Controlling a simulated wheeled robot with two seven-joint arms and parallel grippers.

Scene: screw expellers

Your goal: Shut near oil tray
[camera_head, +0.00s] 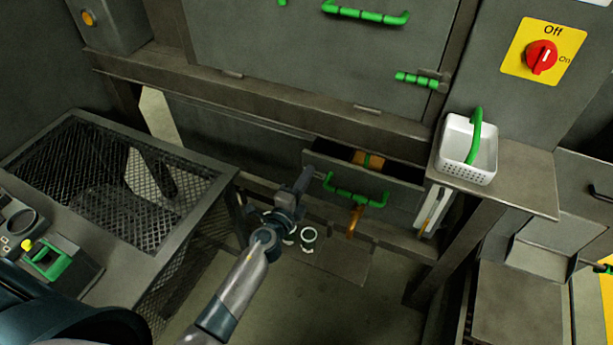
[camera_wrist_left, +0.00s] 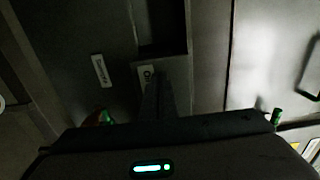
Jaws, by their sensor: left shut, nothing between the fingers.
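The near oil tray (camera_head: 400,200) is a grey drawer with a green bar handle (camera_head: 355,196), low in the machine's front. It stands partly open, its dark inside showing with an orange-brown piece in it. In the left wrist view the tray's front (camera_wrist_left: 172,72) bears a white label, partly hidden by the fingers. My left gripper (camera_head: 305,176) is shut and empty, at the left end of the tray's front; I cannot tell whether it touches. Its fingers also show in the left wrist view (camera_wrist_left: 158,98). My right gripper is not seen.
A mesh-topped table (camera_head: 200,190) stands at the left. A white basket (camera_head: 455,160) with a green handle sits on a shelf at the right. Small round parts (camera_head: 308,237) lie below the tray. A red switch (camera_head: 541,57) is at upper right.

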